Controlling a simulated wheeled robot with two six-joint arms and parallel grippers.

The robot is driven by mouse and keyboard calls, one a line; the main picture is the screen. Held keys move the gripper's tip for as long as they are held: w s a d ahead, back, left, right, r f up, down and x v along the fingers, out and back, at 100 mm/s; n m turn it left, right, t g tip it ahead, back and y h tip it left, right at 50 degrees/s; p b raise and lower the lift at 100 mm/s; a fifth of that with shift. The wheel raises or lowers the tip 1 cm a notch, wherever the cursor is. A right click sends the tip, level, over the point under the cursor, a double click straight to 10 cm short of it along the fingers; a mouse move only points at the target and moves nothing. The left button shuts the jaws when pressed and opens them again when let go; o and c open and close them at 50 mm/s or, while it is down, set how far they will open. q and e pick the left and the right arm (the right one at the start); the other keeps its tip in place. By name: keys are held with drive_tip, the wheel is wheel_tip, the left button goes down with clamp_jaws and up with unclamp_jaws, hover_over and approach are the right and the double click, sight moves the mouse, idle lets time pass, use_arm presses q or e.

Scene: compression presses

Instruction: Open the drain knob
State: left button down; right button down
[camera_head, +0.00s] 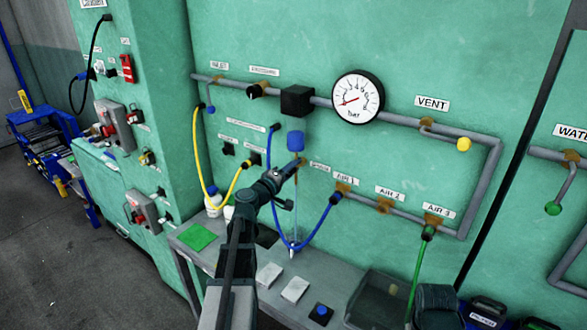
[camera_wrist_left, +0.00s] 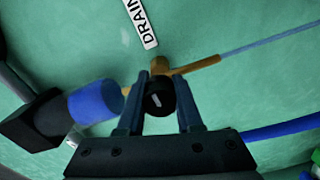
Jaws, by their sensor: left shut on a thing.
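The drain knob (camera_wrist_left: 158,97) is a small round black knob with a pale mark, on a brass fitting (camera_wrist_left: 165,69) under the DRAIN label (camera_wrist_left: 142,22) in the left wrist view. My left gripper (camera_wrist_left: 159,92) is shut on it, with one finger on each side. In the head view my left gripper (camera_head: 291,171) reaches the pipe fitting below the blue bowl (camera_head: 295,141), next to the small drain label (camera_head: 320,167). There the gripper hides the knob.
A black block (camera_head: 297,101) and a pressure gauge (camera_head: 358,97) sit on the grey pipe above. A blue hose (camera_head: 316,226) and a yellow hose (camera_head: 201,162) hang near my arm. A grey bench (camera_head: 195,238) with a green pad (camera_head: 198,235) stands below.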

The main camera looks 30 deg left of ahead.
use_arm(q)
drive_tip(key=shift+s+d+f, duration=0.1)
idle(0.5)
drive_tip(key=c, duration=0.6)
unclamp_jaws()
drive_tip(key=s, duration=0.9)
drive_tip(key=s+a, duration=0.1)
drive_tip(key=s, duration=0.3)
drive_tip(key=shift+s+a, duration=0.1)
drive_tip(key=shift+s, duration=0.25)
